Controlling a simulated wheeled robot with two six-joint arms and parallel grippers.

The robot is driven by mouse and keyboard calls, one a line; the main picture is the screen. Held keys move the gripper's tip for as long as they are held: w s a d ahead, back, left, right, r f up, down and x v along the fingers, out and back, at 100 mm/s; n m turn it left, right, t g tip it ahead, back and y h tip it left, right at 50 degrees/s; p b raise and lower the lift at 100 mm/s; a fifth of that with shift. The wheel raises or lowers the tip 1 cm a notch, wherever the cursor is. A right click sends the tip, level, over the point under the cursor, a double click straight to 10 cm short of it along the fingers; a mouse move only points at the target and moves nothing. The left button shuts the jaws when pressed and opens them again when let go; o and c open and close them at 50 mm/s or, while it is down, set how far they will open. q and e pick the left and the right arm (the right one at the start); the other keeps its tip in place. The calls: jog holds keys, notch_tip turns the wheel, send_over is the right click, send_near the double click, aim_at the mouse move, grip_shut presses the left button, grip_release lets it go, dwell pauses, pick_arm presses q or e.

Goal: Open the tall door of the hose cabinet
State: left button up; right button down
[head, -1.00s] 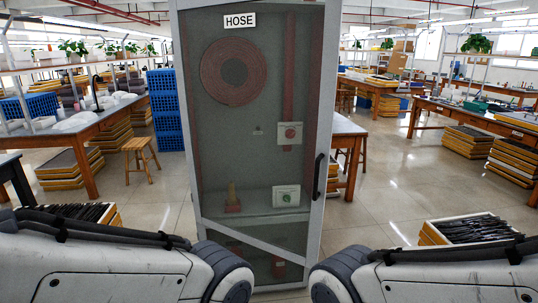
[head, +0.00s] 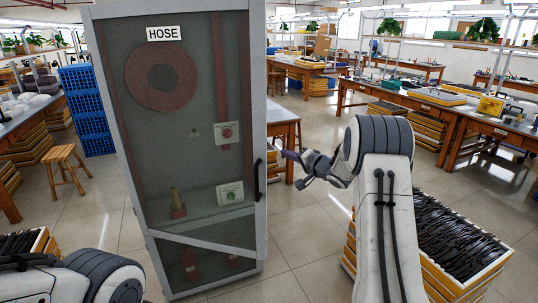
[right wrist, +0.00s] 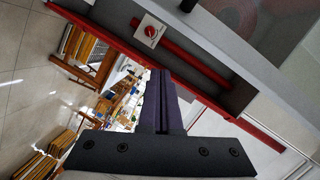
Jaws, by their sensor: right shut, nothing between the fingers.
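The tall grey hose cabinet (head: 87,60) stands left of centre in the head view, with a HOSE sign at the top. A black vertical handle (head: 257,180) is on the door's right edge. My right gripper (head: 288,155) is shut and empty, to the right of the handle and apart from it in the picture. In the right wrist view its fingers (right wrist: 162,95) are together, with a red-wheeled valve (right wrist: 151,32) and red pipe beyond. My left gripper is out of view.
A crate of dark frames (head: 440,280) stands on the floor at the lower right. A wooden table (head: 284,112) is behind the cabinet's right side. A stool (head: 62,155) and blue crates (head: 88,120) are at left. Floor right of the cabinet is open.

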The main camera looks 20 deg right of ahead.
jog(key=w+a+f+m+g+y+p, duration=0.1)
jog(key=w+a+f+y+p, duration=0.1)
jog(key=a+y+p, duration=0.3)
jog(key=shift+a+y, duration=0.2)
jog(key=shift+y, duration=0.5)
dwell(0.5)
jog(key=shift+a+f, duration=0.1)
